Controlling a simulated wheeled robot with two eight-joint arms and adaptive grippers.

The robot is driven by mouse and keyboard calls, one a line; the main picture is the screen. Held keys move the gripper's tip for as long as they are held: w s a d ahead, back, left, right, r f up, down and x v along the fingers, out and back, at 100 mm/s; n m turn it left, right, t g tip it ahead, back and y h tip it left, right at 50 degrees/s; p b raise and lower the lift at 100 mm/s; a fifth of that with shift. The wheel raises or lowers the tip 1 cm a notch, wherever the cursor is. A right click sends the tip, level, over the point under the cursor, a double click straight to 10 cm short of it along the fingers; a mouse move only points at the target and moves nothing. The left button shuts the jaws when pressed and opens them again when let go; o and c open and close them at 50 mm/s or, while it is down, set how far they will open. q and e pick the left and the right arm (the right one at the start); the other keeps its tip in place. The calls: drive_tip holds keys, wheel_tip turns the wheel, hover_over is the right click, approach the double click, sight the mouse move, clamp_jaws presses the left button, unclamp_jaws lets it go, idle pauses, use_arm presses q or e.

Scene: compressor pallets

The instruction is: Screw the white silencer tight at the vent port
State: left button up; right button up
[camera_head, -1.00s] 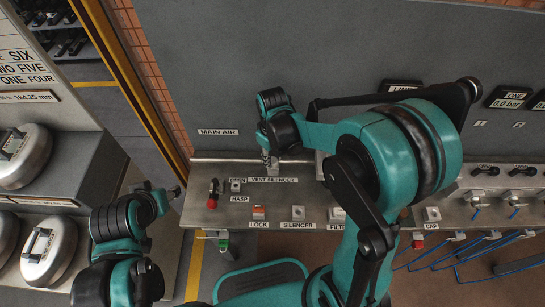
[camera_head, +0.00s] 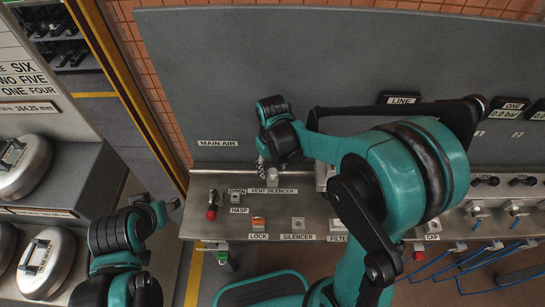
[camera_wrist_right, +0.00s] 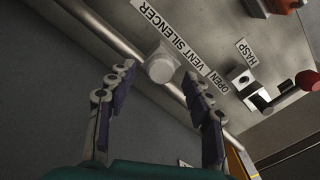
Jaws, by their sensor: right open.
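The white silencer (camera_wrist_right: 162,68) stands at the vent port beside the label VENT SILENCER (camera_wrist_right: 172,35). Its round end faces the right wrist camera. My right gripper (camera_wrist_right: 159,73) is open, with its fingers pointing at the silencer and one on each side of it. No finger visibly touches it. In the head view my right gripper (camera_head: 266,162) is over the back of the bench by the vent port, and the silencer is small there. The thread is hidden. My left gripper (camera_head: 167,209) is off the bench at the left, with its jaws unclear.
A red-tipped valve handle (camera_head: 212,213) by the HASP label stands left of the port. A lock box (camera_head: 259,223) and an empty-looking SILENCER spot (camera_head: 298,223) lie at the front. A grey wall panel (camera_head: 330,60) rises behind the bench (camera_head: 330,255).

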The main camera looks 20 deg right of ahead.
sight(272, 171)
wheel_tip(272, 171, up, 11)
drive_tip(key=s+d+m+t, duration=0.1)
drive_tip(key=s+d+t, duration=0.1)
drive_tip(key=s, duration=0.3)
drive_tip(key=s+d+m+t, duration=0.2)
drive_tip(key=s+t, duration=0.3)
drive_tip(key=shift+s+d, duration=0.35)
drive_tip(key=shift+s, duration=0.05)
